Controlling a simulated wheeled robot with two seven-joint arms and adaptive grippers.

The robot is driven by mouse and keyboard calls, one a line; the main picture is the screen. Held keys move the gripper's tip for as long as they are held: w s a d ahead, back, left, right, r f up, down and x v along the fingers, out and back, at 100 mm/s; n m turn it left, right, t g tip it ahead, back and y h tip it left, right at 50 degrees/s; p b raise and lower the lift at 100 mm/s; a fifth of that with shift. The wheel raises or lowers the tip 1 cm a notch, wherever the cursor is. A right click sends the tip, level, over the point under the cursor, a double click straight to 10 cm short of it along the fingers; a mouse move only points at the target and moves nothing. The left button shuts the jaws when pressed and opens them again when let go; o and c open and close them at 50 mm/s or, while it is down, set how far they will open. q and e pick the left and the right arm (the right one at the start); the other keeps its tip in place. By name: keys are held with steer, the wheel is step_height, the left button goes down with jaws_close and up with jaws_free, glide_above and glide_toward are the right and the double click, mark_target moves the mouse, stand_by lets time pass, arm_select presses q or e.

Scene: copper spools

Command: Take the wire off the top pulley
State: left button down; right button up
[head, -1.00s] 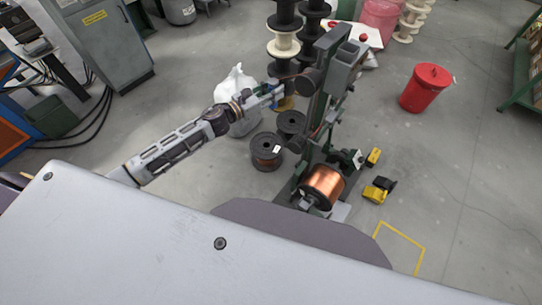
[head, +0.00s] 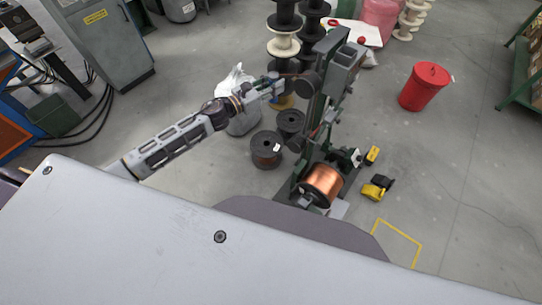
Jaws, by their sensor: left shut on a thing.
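The winding machine (head: 318,110) stands upright right of centre in the head view. Its dark round top pulley (head: 308,83) sits on the left side of the tall column. A copper spool (head: 322,186) is mounted at the machine's base. My left gripper (head: 280,84) is just left of the top pulley, shut on the wire. The wire is too thin to follow clearly, and whether it still lies on the pulley cannot be told. My right gripper is not in view.
Dark spools (head: 266,149) stand on the floor left of the machine, below my left arm. A white bag (head: 238,82) is behind the arm, and stacked spools (head: 283,45) stand behind the gripper. A red bin (head: 424,87) stands right; the floor around it is clear.

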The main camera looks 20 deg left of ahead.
arm_select(q)
steer(key=s+d+p, duration=0.2)
steer(key=s+d, duration=0.2)
steer(key=d, duration=0.7)
steer(key=shift+d, duration=0.15)
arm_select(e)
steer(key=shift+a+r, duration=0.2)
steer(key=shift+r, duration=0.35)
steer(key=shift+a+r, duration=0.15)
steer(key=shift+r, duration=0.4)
arm_select(q)
steer(key=shift+f, duration=0.1)
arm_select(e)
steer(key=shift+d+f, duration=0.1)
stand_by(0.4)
arm_select(q)
steer(key=s+d+f+b, duration=0.1)
steer(key=d+f+b, duration=0.3)
steer(key=f+b, duration=0.1)
steer(key=shift+s+d+f, duration=0.35)
steer(key=shift+s+f, duration=0.05)
steer(key=shift+f, duration=0.25)
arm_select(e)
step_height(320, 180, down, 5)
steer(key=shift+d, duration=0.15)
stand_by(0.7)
